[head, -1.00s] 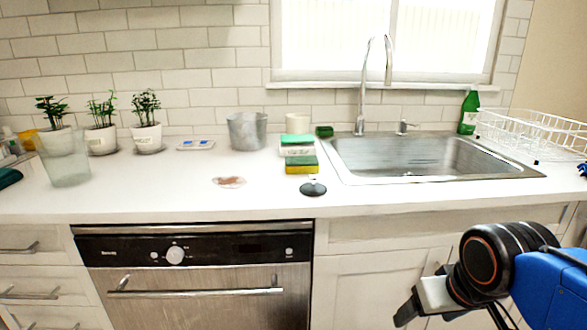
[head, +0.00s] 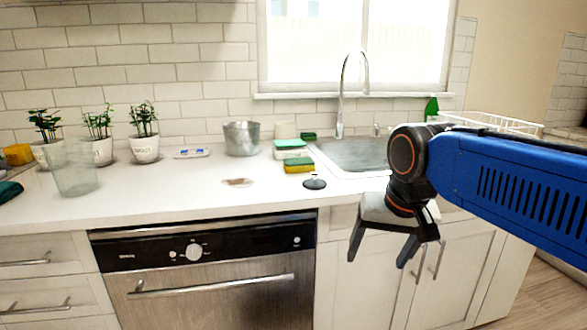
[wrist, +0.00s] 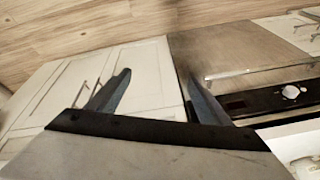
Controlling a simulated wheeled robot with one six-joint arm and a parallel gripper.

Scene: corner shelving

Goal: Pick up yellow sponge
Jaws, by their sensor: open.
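The yellow sponge (head: 298,166) has a green top and lies on the counter in front of the sink's left edge, in the head view. Just behind it is a similar block with a green top and a white lower part (head: 291,149). My gripper (head: 380,257) is open and empty. It hangs in front of the cabinet doors below the counter, to the right of the sponge and lower than it. In the wrist view both fingers of my gripper (wrist: 155,95) are spread with nothing between them. The sponge is not visible there.
A black round stopper (head: 314,183) lies right in front of the sponge. The steel sink (head: 350,152) is behind and to the right, with a tall faucet (head: 341,110). A metal bucket (head: 241,138) stands left. The front counter (head: 190,198) is mostly clear.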

